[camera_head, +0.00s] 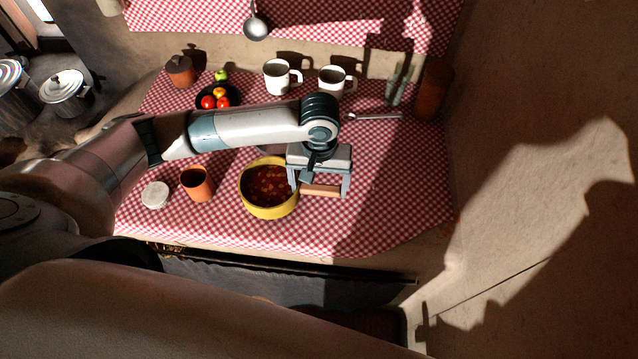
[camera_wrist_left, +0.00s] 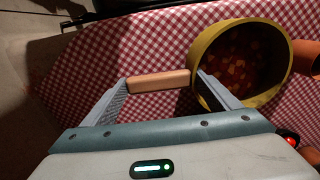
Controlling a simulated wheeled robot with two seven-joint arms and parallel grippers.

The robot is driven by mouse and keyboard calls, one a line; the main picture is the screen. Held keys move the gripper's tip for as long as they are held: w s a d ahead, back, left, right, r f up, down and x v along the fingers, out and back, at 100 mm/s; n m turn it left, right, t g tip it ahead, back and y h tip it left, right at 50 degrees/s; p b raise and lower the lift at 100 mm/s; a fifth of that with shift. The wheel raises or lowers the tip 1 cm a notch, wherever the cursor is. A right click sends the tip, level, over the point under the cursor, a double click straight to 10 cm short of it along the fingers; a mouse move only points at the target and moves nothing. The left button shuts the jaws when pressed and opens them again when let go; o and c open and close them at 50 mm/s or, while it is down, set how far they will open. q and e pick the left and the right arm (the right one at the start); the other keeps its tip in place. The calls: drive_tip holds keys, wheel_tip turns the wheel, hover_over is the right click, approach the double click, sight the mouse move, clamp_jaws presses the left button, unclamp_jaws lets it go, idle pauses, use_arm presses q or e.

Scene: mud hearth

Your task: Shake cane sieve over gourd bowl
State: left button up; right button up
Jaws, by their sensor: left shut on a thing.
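My left gripper (camera_head: 320,190) is just right of a yellow bowl (camera_head: 248,199), above the checked cloth. Its two fingers close on the ends of a short light-brown wooden bar (camera_head: 324,191); the bar also shows in the left wrist view (camera_wrist_left: 158,81). The bowl holds a red-brown mix with orange pieces (camera_head: 270,184) and also shows in the left wrist view (camera_wrist_left: 212,45). One finger overlaps the bowl's rim in that view; I cannot tell whether they touch. No cane sieve or gourd bowl can be made out by shape. My right gripper is out of view.
A clay cup (camera_head: 197,186) and a white lidded jar (camera_head: 156,196) stand left of the bowl. Behind are a dark plate of fruit (camera_head: 232,92), two white mugs (camera_head: 277,78), a spoon (camera_head: 378,116) and a glass (camera_head: 398,85). The cloth's right front is clear.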

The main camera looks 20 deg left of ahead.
use_arm(q)
drive_tip(key=shift+w, duration=0.1)
drive_tip(key=shift+s, duration=0.2)
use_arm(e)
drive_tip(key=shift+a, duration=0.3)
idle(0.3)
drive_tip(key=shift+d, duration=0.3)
use_arm(q)
drive_tip(key=shift+w, duration=0.1)
idle(0.4)
